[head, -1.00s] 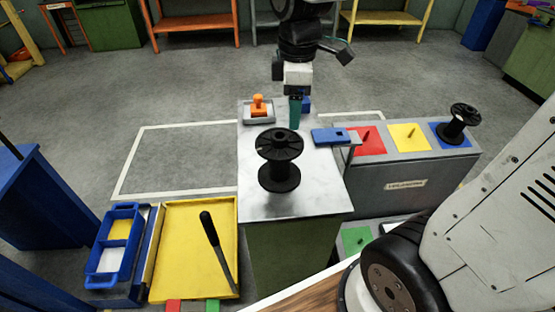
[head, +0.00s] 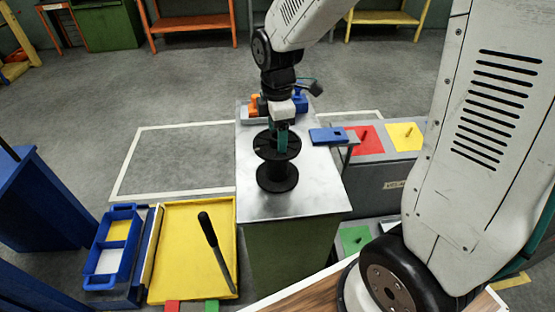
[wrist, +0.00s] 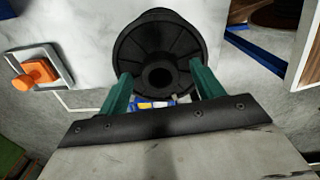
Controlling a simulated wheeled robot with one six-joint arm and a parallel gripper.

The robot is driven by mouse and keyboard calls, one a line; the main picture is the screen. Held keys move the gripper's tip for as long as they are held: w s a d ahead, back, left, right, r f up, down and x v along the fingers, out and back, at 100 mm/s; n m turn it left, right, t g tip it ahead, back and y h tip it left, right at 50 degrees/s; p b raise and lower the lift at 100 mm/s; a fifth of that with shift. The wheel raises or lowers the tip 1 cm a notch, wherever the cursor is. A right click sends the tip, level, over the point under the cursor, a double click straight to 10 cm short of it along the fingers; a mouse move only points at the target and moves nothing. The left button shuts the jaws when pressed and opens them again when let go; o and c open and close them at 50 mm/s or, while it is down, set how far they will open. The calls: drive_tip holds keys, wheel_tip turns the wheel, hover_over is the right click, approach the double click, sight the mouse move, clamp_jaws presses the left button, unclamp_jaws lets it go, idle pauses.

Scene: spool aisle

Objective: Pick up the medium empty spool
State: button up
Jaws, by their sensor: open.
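In the wrist view my gripper (wrist: 162,82) is open, with one finger at each side of the lower part of the spool's flange (wrist: 157,50) and nothing clamped. The spool's centre hole lies between the fingertips. I cannot tell whether the fingers touch the flange.
An orange-handled piece in a grey tray (wrist: 38,70) sits behind the spool. A blue plate (head: 328,135) juts at the pedestal's right edge. The grey stand with red (head: 365,140) and yellow (head: 405,136) pads is farther right. A yellow tray (head: 180,215) lies at left.

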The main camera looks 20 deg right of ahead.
clamp_jaws()
drive_tip(key=shift+r, duration=0.15)
